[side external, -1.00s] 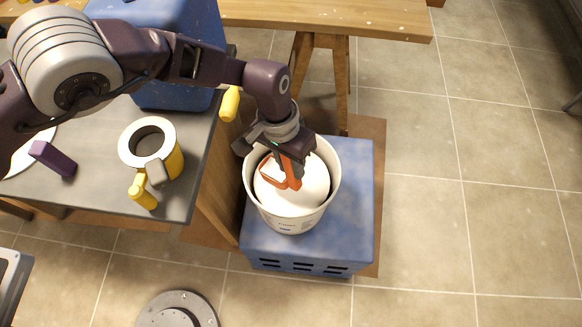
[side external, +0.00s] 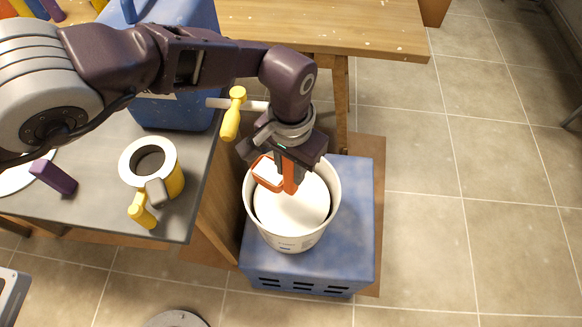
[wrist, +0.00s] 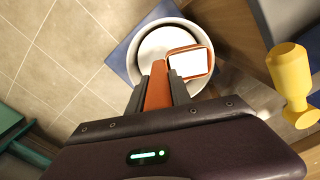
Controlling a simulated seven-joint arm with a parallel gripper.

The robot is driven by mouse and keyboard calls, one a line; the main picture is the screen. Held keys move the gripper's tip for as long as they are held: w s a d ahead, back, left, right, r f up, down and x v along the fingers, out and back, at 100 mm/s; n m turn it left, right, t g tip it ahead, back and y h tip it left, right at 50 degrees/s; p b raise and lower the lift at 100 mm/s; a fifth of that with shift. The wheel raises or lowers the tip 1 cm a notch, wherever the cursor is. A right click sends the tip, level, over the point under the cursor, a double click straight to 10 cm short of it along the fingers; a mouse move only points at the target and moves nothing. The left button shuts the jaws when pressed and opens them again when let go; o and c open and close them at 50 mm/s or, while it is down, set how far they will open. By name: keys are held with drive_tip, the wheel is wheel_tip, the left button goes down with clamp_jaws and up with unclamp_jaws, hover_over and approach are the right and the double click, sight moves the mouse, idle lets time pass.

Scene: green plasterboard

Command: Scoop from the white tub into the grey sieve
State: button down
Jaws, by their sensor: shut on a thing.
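The white tub (side external: 250,207) stands upright with pale white material (side external: 292,212) inside. My gripper (side external: 289,163) is above the tub's far side, shut on the handle of an orange scoop (side external: 268,174). In the wrist view my gripper (wrist: 160,88) points at the tub (wrist: 146,42), and the scoop's square head (wrist: 190,64) shows a white inside at the tub's rim. A white-rimmed yellow cylinder (side external: 174,181) with a yellow handle stands on the grey table to the left. I cannot tell whether it is the sieve.
The tub stands on a blue crate (side external: 352,230). A yellow handle (side external: 232,115) sticks out near the grey table's (side external: 110,210) right edge, close to my arm. A blue box (side external: 175,110) stands behind. A purple block (side external: 54,178) lies left. Tiled floor to the right is clear.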

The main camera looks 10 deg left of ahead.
drive_tip(key=c, duration=2)
unclamp_jaws()
clamp_jaws()
drive_tip(key=shift+r, duration=0.1)
drive_tip(key=s+a+r+n+h, duration=0.1)
drive_tip(key=s+a+r, duration=0.2)
drive_tip(key=a+r, duration=0.75)
drive_tip(key=s+a+r+h, duration=0.1)
drive_tip(key=s+a+r, duration=0.1)
drive_tip(key=a+r, duration=0.85)
drive_tip(key=f+h, duration=0.1)
drive_tip(key=f+g+h, duration=0.2)
drive_tip(key=f, duration=0.1)
drive_tip(key=shift+w+a+n+h, duration=0.3)
drive_tip(key=shift+a, duration=0.1)
